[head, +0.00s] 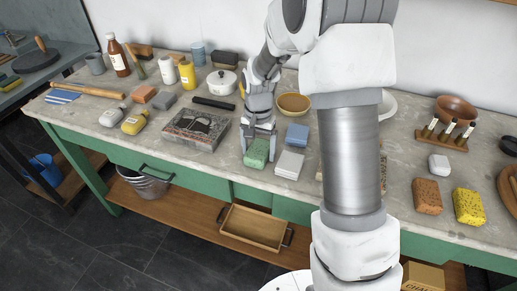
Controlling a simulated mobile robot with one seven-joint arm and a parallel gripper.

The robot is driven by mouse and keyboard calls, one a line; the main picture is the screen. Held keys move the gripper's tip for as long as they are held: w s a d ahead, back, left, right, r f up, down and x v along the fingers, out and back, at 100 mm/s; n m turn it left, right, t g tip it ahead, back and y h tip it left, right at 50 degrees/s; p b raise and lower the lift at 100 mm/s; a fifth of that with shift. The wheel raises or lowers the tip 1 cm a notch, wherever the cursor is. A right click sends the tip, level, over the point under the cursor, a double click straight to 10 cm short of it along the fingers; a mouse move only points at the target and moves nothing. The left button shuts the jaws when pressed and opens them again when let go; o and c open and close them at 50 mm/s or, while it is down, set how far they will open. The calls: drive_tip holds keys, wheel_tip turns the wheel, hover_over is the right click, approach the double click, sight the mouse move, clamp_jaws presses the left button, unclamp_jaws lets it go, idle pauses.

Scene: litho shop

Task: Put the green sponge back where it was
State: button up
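The green sponge (257,153) is near the front edge of the worktable, left of a white block and in front of a blue sponge. My gripper (259,143) points down right over the green sponge, its fingers reaching to the sponge's sides. The upper back part of the sponge is hidden by the gripper. I cannot tell whether the fingers press on it, or whether it rests on the table or is slightly raised.
The blue sponge (297,134) and white block (289,164) lie close on the right. A dark-topped stone slab (195,129) lies to the left, and a tan bowl (293,103) stands behind. Brown (427,196) and yellow (468,206) sponges lie far right. My arm hides the table's middle right.

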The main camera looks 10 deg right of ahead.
sight(258, 149)
drive_tip(key=shift+o, duration=0.6)
wheel_tip(258, 149, up, 12)
drive_tip(key=p, duration=0.2)
drive_tip(key=s+r+n+t, duration=0.2)
drive_tip(key=s+r+n, duration=0.1)
drive_tip(key=s+r, duration=0.6)
drive_tip(key=s+r+n+t, duration=0.2)
drive_tip(key=s+n+t, duration=0.1)
drive_tip(key=s, duration=1.1)
drive_tip(key=shift+s+r+n+t, duration=0.15)
drive_tip(key=shift+r+n+t, duration=0.15)
drive_tip(key=shift+r+n, duration=0.1)
wheel_tip(258, 149, up, 4)
drive_tip(key=p, duration=0.4)
drive_tip(key=shift+r+p, duration=0.25)
drive_tip(key=shift+p, duration=0.05)
